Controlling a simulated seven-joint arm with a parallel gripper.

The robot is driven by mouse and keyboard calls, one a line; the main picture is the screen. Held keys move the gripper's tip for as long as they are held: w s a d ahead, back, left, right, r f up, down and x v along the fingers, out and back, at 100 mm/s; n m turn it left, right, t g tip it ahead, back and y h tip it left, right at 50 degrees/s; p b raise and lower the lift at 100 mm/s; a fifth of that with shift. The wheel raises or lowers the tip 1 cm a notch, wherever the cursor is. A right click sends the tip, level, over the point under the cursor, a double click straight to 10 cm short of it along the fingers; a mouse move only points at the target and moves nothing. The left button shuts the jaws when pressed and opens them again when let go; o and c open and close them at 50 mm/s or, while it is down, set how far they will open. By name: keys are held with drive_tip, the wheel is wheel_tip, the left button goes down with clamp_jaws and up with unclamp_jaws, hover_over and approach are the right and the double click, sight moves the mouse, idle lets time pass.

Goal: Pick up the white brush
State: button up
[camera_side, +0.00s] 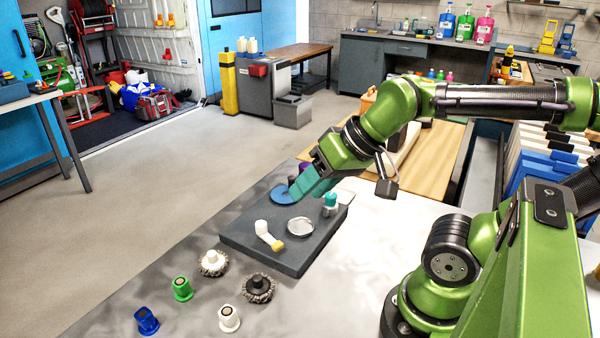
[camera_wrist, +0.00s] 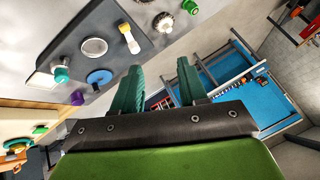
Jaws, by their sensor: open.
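The white brush (camera_side: 213,262) stands on the pale tabletop at the left of the dark tray, with a white hub and a ring of grey bristles. In the wrist view the white brush (camera_wrist: 162,21) shows near the top, beyond my fingertips. My gripper (camera_side: 304,188) is over the far part of the tray, near the blue disc (camera_side: 283,194), well apart from the brush. In the wrist view its two teal fingers (camera_wrist: 160,65) are spread with nothing between them.
The dark tray (camera_side: 245,245) holds a silver disc (camera_side: 300,227), a white and yellow piece (camera_side: 268,236) and a teal-topped piece (camera_side: 330,204). A dark brush (camera_side: 258,288), a green plug (camera_side: 182,288), a blue plug (camera_side: 147,320) and a white plug (camera_side: 229,318) stand near the white brush.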

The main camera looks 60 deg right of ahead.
drive_tip(key=o, duration=0.6)
drive_tip(key=m+g+h, duration=0.2)
drive_tip(key=m+g, duration=0.3)
drive_tip(key=g, duration=0.2)
hover_over(211, 253)
wheel_tip(211, 253, down, 17)
drive_tip(key=shift+w+r, duration=0.1)
drive_tip(key=shift+f, duration=3.2)
